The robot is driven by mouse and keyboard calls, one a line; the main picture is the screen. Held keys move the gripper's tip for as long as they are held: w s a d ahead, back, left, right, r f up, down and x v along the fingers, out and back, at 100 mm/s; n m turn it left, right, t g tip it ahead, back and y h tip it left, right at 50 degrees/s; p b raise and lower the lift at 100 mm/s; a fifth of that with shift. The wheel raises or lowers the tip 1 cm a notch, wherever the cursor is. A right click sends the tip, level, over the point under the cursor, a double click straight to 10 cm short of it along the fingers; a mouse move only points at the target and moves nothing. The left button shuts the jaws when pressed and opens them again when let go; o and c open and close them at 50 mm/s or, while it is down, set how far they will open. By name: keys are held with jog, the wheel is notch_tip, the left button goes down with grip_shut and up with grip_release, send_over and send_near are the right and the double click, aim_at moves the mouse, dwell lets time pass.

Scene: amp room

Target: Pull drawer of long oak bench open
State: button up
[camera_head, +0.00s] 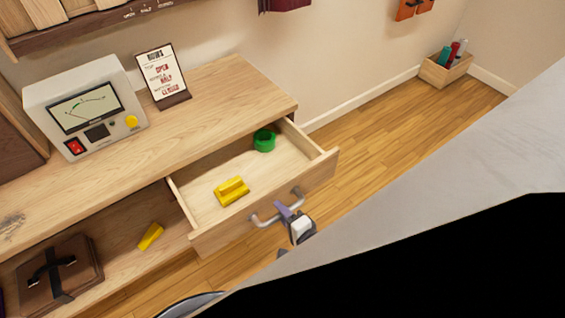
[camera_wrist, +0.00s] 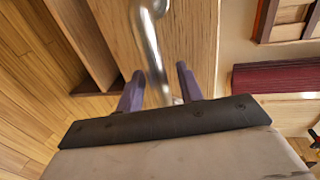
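The long oak bench (camera_head: 215,95) has its drawer (camera_head: 258,216) pulled well out in the head view. A green roll (camera_head: 264,140) and a yellow block-like object (camera_head: 231,191) lie inside the drawer. A curved metal handle (camera_head: 264,220) is on the drawer front. My gripper (camera_head: 290,212) is at the middle of the handle, partly hiding it. In the wrist view, the handle (camera_wrist: 152,55) runs between my two purple fingers (camera_wrist: 160,85). The fingers stand apart, with a visible gap between the handle and the right finger. Contact with the left finger is unclear.
A metering device (camera_head: 88,105) and a sign (camera_head: 163,75) stand on the bench top. A brown case (camera_head: 60,275) and a yellow block (camera_head: 151,236) are on the lower shelf. A wooden crate (camera_head: 445,70) stands by the wall. Floor right of the drawer is clear.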

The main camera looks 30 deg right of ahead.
jog(key=s+r+b, duration=0.2)
jog(key=s, duration=1.1)
jog(key=shift+s+d+r+b, duration=0.2)
jog(key=shift+s+r+b, duration=0.1)
jog(key=shift+r+b, duration=0.1)
